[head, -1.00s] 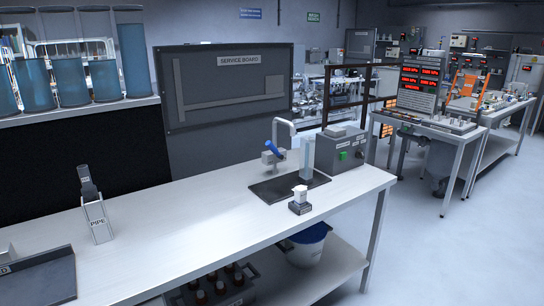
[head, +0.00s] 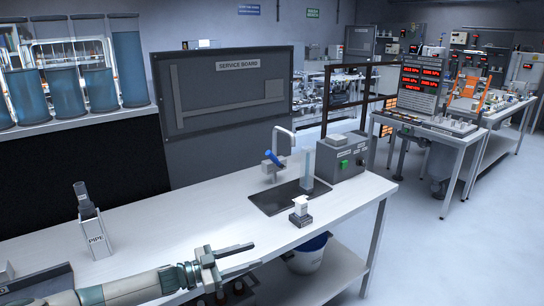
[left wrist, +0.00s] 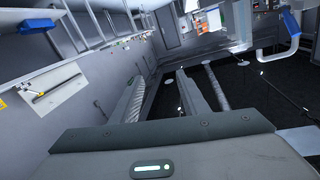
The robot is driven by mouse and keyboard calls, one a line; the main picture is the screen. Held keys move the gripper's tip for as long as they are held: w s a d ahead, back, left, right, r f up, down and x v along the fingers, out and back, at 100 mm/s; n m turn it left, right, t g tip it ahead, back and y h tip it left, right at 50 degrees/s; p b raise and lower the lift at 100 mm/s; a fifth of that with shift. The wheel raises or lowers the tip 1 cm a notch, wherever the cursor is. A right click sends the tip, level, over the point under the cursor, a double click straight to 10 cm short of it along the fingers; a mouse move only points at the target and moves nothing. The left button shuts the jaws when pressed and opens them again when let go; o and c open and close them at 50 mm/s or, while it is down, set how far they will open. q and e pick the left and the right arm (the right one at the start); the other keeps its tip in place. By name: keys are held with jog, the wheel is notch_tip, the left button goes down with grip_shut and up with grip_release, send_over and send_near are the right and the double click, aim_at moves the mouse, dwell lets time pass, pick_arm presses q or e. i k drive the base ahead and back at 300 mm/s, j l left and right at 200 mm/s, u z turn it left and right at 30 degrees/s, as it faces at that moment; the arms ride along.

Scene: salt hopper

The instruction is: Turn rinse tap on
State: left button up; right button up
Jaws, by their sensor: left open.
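The rinse tap (head: 283,136) is a pale curved spout with a blue lever (head: 270,157), standing on the bench behind the dark mat. The blue lever also shows at the upper right of the left wrist view (left wrist: 291,24), beside a pale curved pipe (left wrist: 281,48). My left gripper (head: 256,255) is open and empty near the bench's front edge. It is in front of and slightly left of the tap, apart from it. Its fingers also show in the left wrist view (left wrist: 160,76). My right gripper is not in view.
A small white-topped block (head: 300,212) stands at the front of the dark mat (head: 265,201). A grey box with a green button (head: 343,165) is right of the tap. A holder marked PIPE (head: 95,238) stands at left. The bench (head: 180,216) between is clear.

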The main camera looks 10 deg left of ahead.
aim_at(269, 153)
jog(key=i+j, duration=0.2)
jog(key=i, duration=0.2)
jog(key=i+j, duration=0.15)
jog(key=i, duration=0.25)
jog(key=i+j, duration=0.2)
jog(key=i, duration=0.2)
jog(key=i+j, duration=0.15)
jog(key=i, duration=0.25)
